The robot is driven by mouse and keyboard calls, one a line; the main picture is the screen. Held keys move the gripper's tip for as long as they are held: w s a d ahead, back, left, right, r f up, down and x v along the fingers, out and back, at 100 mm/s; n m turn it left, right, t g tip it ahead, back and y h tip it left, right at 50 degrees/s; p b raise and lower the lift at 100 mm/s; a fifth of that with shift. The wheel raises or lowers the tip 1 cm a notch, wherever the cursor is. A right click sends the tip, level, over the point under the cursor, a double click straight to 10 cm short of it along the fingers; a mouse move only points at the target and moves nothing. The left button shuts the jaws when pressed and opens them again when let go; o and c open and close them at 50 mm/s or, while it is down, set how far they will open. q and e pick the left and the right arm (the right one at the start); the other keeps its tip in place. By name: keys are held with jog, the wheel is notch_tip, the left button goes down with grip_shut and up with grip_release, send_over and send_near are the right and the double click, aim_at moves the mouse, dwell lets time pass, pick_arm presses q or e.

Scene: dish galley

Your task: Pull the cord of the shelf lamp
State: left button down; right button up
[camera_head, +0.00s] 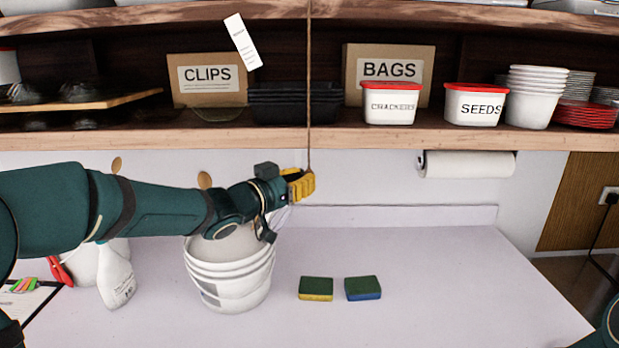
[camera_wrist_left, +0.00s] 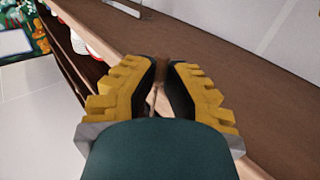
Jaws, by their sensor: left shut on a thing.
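The thin brown cord (camera_head: 309,90) hangs straight down in front of the shelf, from the top edge of the head view to my left gripper. My left gripper (camera_head: 300,185) has yellow fingers and is shut on the cord's lower end, just below the shelf's front edge. In the left wrist view the yellow-and-black fingers (camera_wrist_left: 166,80) are close together, with a small light-brown bit between them. The fingers hide the cord's end. The lamp itself does not show. My right gripper is out of view.
The wooden shelf (camera_head: 230,138) holds a CLIPS box (camera_head: 208,100), a BAGS box (camera_head: 424,95) and red-lidded tubs. A paper towel roll (camera_head: 466,164) hangs below. White buckets (camera_head: 230,285), a spray bottle (camera_head: 115,278) and two sponges (camera_head: 316,284) stand on the counter. Its right part is clear.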

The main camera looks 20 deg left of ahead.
pick_arm(q)
jog(key=shift+f, duration=0.3)
jog(key=shift+r, duration=0.1)
jog(key=shift+r+p, duration=0.5)
jog(key=shift+p, duration=0.1)
jog(key=c, duration=0.5)
grip_release()
jog(key=shift+c, duration=0.2)
